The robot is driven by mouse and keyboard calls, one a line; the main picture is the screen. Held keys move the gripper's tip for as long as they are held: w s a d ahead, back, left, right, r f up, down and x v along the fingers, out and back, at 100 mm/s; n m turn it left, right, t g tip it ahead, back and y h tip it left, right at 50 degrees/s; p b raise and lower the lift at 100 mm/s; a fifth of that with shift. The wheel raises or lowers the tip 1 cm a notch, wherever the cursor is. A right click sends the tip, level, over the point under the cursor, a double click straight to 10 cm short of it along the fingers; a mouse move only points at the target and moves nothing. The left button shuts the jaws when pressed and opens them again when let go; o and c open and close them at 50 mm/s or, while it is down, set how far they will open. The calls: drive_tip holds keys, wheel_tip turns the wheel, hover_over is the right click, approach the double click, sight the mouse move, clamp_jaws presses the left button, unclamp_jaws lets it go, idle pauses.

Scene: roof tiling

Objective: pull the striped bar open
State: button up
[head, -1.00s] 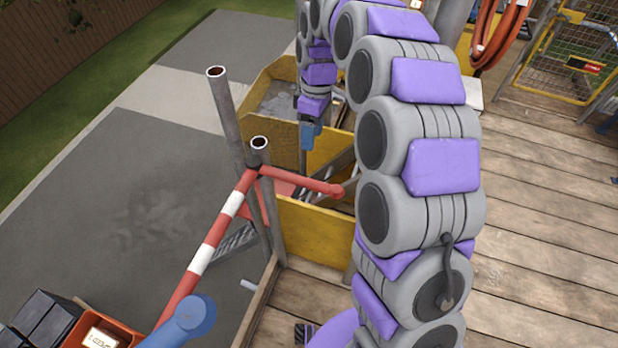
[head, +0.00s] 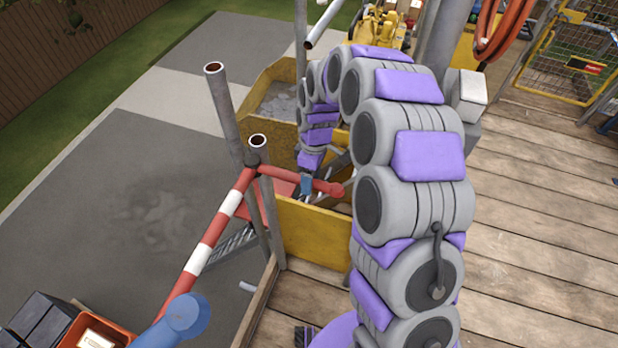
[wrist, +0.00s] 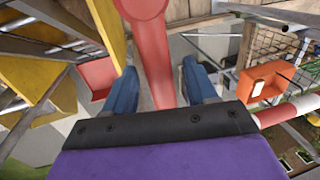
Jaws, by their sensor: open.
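The red-and-white striped bar (head: 211,243) runs from the grey post with the dark clamp down to the lower left in the head view. A plain red arm (head: 295,179) with a rounded end joins it at that post and points right. The striped part also shows at the right edge of the wrist view (wrist: 291,110). My gripper (wrist: 160,85) is open, its two blue fingers on either side of the red arm (wrist: 158,62) in the wrist view. Its blue tip (head: 306,186) shows at the red arm in the head view. Contact cannot be told.
Yellow toe boards (head: 312,234) edge the opening beside the wooden deck (head: 520,230). Grey posts (head: 222,105) stand near the bar's joint. An orange crate (head: 98,332) sits at the lower left. The deck at right is clear.

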drive_tip(key=shift+d, duration=0.65)
drive_tip(key=shift+a, duration=0.7)
drive_tip(key=c, duration=0.7)
drive_tip(key=shift+d, duration=0.2)
clamp_jaws()
